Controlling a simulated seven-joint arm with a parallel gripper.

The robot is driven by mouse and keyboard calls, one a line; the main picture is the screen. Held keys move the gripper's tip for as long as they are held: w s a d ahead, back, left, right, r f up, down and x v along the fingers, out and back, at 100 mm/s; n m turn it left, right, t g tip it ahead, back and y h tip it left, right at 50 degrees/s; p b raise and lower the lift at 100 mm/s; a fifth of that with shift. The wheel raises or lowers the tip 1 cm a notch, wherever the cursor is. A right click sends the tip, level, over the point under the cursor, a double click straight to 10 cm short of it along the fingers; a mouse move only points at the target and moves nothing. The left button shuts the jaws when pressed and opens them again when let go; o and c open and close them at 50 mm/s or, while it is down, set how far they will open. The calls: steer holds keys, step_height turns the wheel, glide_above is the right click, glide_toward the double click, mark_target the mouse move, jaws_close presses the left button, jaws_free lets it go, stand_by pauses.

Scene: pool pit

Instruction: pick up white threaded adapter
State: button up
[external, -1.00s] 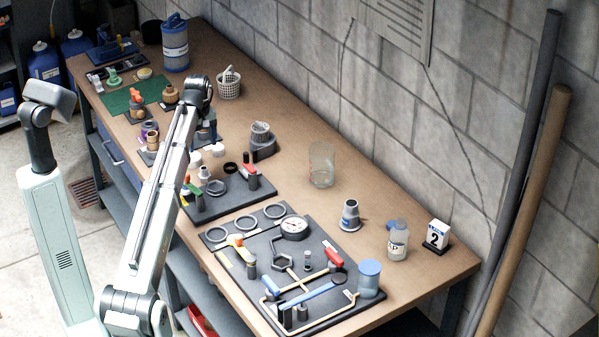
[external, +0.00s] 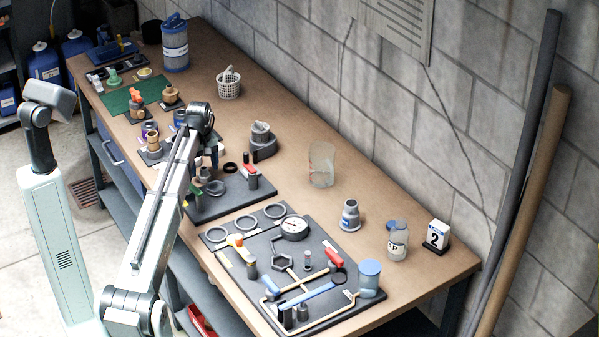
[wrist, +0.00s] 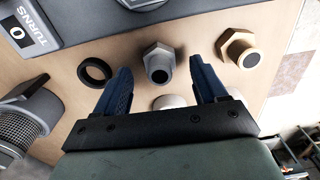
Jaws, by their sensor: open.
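My gripper (wrist: 160,70) is open in the wrist view, with two blue fingers pointing down at the bench. A light grey hex-based fitting with a threaded nose (wrist: 158,64) stands between the fingertips, apart from both. Two whitish round pieces, one near the middle (wrist: 168,101) and one by the right finger (wrist: 234,94), are partly hidden by the gripper. I cannot tell for sure which of these is the white threaded adapter. In the external view my gripper (external: 210,152) is low over the bench behind the dark tray, and it hides these pieces.
A black ring (wrist: 95,71) lies left of the left finger, and a brass hex fitting (wrist: 239,48) stands right of the right finger. A dark tray (external: 235,200) with parts is close by. A grey ribbed part (external: 262,140) stands beside the gripper. A glass jar (external: 321,165) stands farther right.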

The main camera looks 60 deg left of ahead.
steer(key=shift+f, duration=1.3)
steer(key=shift+c, duration=0.3)
steer(key=c, duration=1.1)
